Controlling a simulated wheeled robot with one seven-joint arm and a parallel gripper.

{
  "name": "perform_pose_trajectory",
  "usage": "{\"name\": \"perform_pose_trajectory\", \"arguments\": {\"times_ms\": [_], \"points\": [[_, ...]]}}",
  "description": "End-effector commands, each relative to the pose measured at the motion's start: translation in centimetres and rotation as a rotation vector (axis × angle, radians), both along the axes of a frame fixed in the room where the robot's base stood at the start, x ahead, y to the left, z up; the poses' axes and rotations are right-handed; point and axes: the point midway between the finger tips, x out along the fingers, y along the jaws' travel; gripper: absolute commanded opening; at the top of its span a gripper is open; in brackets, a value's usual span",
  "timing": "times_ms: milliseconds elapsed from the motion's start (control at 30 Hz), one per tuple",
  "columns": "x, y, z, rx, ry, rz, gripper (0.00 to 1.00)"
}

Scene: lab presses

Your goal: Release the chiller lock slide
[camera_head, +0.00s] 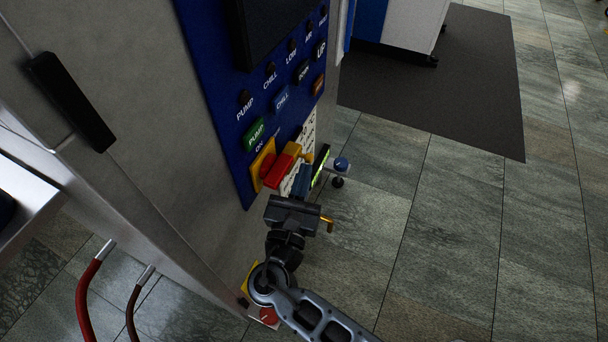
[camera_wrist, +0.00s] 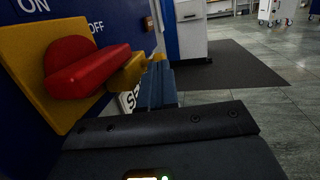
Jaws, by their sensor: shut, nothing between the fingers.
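A red rotary handle (camera_head: 277,171) sits on a yellow ON/OFF plate (camera_head: 261,160) at the panel's lower edge; the handle also shows large at left in the wrist view (camera_wrist: 85,68). A small yellow block (camera_wrist: 130,73), perhaps the lock slide, sits just beyond the handle's end, and it shows in the head view (camera_head: 292,149). My gripper (camera_head: 303,176) is shut and empty, its blue-grey fingers (camera_wrist: 158,78) together just right of the yellow block. I cannot tell whether they touch it. A white label (camera_wrist: 128,101) behind the fingers is partly hidden.
The blue panel (camera_head: 227,100) carries several buttons and lamps, including a green PUMP button (camera_head: 254,134) and a blue CHILL button (camera_head: 281,100). A blue knob (camera_head: 341,163) stands out right of my gripper. A red button (camera_head: 268,315) is low down. Open tiled floor (camera_head: 430,230) lies right.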

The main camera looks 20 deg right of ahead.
Motion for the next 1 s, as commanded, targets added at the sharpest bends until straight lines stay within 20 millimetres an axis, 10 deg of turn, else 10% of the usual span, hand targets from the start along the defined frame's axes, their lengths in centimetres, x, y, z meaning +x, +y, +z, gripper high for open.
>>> {"name": "perform_pose_trajectory", "arguments": {"times_ms": [1000], "points": [[4.7, -4.6, 0.1, 0.002, 0.001, -0.001, 0.00]]}}
